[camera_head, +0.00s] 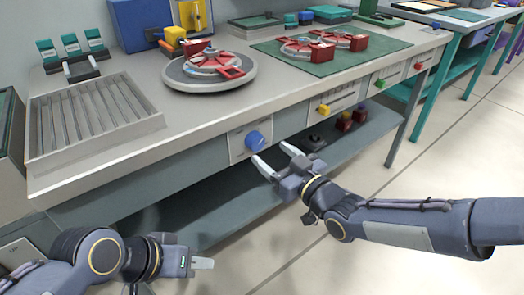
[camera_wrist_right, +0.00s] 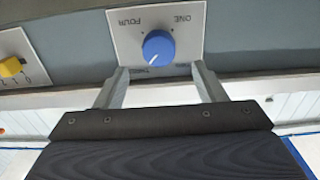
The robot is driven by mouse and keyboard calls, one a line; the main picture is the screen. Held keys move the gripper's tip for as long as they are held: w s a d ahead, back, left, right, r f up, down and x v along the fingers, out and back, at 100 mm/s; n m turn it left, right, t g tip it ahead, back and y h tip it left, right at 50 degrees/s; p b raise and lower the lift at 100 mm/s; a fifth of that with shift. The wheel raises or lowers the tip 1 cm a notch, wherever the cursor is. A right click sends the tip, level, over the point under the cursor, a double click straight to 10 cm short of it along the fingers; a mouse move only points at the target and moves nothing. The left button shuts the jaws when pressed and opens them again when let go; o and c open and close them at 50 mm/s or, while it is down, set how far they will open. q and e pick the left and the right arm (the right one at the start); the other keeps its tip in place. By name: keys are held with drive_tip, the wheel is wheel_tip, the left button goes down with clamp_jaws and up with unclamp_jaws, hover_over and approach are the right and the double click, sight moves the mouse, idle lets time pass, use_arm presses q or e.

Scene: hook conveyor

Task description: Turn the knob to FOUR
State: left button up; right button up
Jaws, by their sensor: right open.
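The blue knob (camera_head: 255,140) sits on a white dial plate (camera_head: 238,148) on the bench's front panel. In the right wrist view the knob (camera_wrist_right: 158,46) shows a white mark at its lower left. The labels are upside down there: FOUR at upper left, ONE at upper right, lower lettering partly hidden. My right gripper (camera_head: 276,156) is open, in front of the knob and apart from it. In its wrist view the right gripper's fingers (camera_wrist_right: 159,72) are either side, just below the knob. My left gripper (camera_head: 202,263) hangs low at bottom left, with its finger gap not clear.
A yellow knob (camera_wrist_right: 10,67) is on a neighbouring panel. Yellow, green and red controls line the bench front to the right. The bench top (camera_head: 200,115) holds a turntable (camera_head: 208,75) and a slotted tray (camera_head: 95,115). A lower shelf (camera_head: 340,140) holds small parts.

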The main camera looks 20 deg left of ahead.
sight(258, 143)
drive_tip(key=x, duration=0.5)
drive_tip(key=shift+w, duration=0.1)
drive_tip(key=c, duration=1)
